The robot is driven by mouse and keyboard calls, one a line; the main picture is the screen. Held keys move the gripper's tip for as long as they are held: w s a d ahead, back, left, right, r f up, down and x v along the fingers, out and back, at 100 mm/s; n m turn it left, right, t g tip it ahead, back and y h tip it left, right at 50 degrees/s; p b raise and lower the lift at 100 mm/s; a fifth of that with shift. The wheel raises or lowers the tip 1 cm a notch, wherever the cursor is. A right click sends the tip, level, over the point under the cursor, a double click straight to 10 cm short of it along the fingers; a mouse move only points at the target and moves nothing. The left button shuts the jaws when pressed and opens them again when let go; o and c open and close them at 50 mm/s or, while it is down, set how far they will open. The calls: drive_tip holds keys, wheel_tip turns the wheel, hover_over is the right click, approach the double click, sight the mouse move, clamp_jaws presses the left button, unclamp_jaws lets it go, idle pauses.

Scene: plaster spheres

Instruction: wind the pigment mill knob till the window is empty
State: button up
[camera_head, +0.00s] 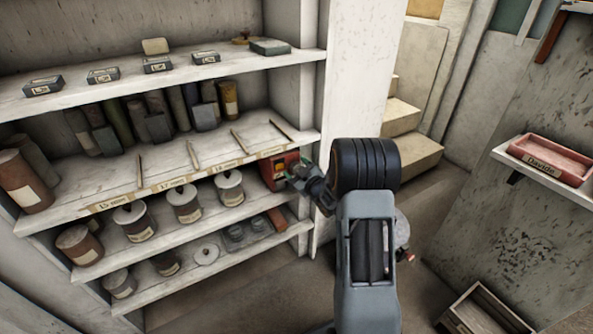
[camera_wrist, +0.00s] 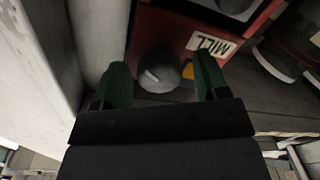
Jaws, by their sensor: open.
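The pigment mill (camera_head: 275,168) is a red box on the shelf's right end in the head view. In the wrist view, the red mill (camera_wrist: 165,33) shows upside down with a "MILL" label (camera_wrist: 211,43). Its round grey knob (camera_wrist: 158,72) has a pale mark and lies between my fingers. A small yellow patch (camera_wrist: 187,71) shows beside the knob, partly behind the right finger; it may be the window. My gripper (camera_wrist: 163,70) has green fingers, spread on both sides of the knob with gaps. In the head view my gripper (camera_head: 298,173) is at the mill's front.
Lidded grey jars (camera_head: 184,204) stand on the shelf left of the mill. A pale upright panel (camera_head: 350,90) is close on the right of the shelves. A pink tray labelled Davide (camera_head: 552,160) sits on a wall shelf at right. A wooden crate (camera_head: 482,312) is on the floor.

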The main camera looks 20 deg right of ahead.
drive_tip(key=shift+w, duration=0.25)
drive_tip(key=c, duration=0.9)
